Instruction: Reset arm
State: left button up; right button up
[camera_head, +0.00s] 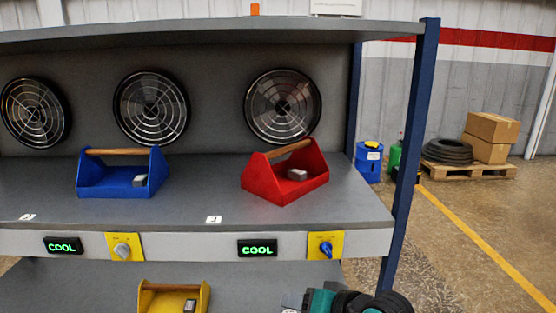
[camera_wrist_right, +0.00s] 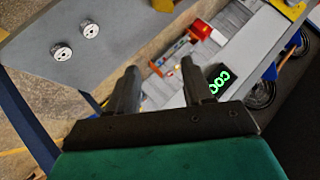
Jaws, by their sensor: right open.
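My right gripper (camera_head: 296,299) shows at the bottom edge of the head view, in front of the shelf unit and below the right COOL display. In the right wrist view my right gripper (camera_wrist_right: 159,70) has its two dark fingers apart with nothing between them. My left gripper is in neither view. The grey shelf (camera_head: 210,206) holds a blue toolbox (camera_head: 112,180) and a red toolbox (camera_head: 285,181), each with a wooden handle and a small grey block inside. A yellow toolbox (camera_head: 160,299) is on the lower level, cut off by the frame.
The shelf front has two COOL displays (camera_head: 63,246) (camera_head: 257,250), a grey knob (camera_head: 122,250) and a blue knob (camera_head: 326,249). Fans (camera_head: 283,106) line the back panel. A blue post (camera_head: 414,120) bounds the right. A pallet (camera_head: 470,170) stands beyond; floor between is largely clear.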

jog(key=s+d+f+n+h+p, duration=0.1)
jog(key=s+d+f+h, duration=0.1)
jog(key=s, duration=0.4)
jog(key=s+d+f+n+t+h+p, duration=0.1)
jog(key=s+d+f+h, duration=0.1)
jog(key=s+d+f, duration=0.3)
jog(key=s+d+f+n+t+h+p, duration=0.1)
jog(key=s+d+f, duration=0.3)
jog(key=s, duration=0.5)
jog(key=shift+d+h+p, duration=0.4)
jog(key=shift+d+p, duration=0.2)
jog(key=shift+d, duration=0.3)
jog(key=shift+s+f, duration=0.1)
